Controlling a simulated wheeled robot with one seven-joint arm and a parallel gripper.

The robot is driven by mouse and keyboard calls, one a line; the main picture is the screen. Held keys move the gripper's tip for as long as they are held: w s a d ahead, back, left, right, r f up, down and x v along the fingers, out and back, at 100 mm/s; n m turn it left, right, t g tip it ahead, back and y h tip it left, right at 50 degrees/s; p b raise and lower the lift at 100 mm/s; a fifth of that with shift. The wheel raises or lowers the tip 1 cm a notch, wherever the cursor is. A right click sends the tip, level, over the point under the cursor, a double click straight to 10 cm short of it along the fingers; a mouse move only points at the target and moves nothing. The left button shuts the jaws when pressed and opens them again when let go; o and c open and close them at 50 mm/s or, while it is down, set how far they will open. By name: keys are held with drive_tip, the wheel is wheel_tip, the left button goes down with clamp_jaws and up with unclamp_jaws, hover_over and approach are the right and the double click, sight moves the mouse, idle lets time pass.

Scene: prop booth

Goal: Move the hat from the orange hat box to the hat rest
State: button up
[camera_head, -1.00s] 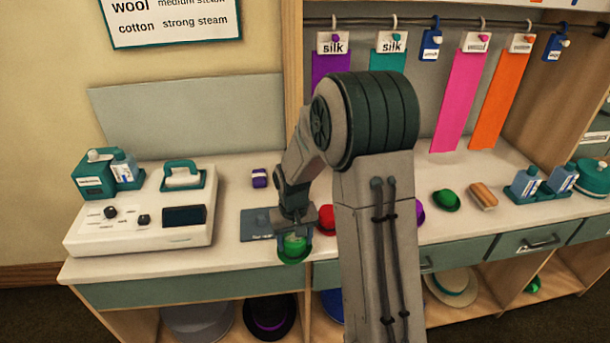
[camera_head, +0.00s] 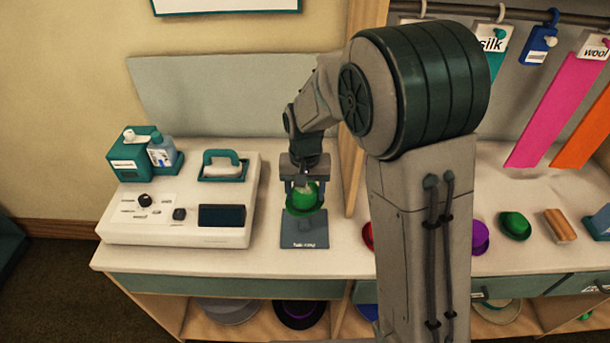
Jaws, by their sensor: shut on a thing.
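My gripper (camera_head: 302,184) is shut on a small green hat (camera_head: 303,203) and points down at the counter. The hat hangs over the back part of a flat blue-grey plate (camera_head: 305,238) with a printed label along its front edge, probably the hat rest. I cannot tell whether the hat touches the plate. I see no orange hat box in this view; my arm hides part of the counter to the right.
A white steamer console (camera_head: 180,230) stands left of the plate. Right of my arm are a purple hat (camera_head: 480,238), another green hat (camera_head: 514,226) and an orange-brown brush (camera_head: 560,225). A wooden upright (camera_head: 354,180) rises just right of the plate.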

drive_tip(key=b, duration=0.5)
hover_over(305, 223)
drive_tip(key=shift+w+f, duration=0.15)
drive_tip(key=shift+f, duration=3.1)
drive_tip(key=shift+f, duration=0.2)
drive_tip(key=shift+f+b, duration=0.55)
drive_tip(key=shift+f, duration=0.15)
drive_tip(key=shift+f, duration=0.15)
drive_tip(key=shift+f+b, duration=0.45)
drive_tip(key=shift+f, duration=0.05)
drive_tip(key=o, duration=1)
drive_tip(key=shift+r, duration=0.1)
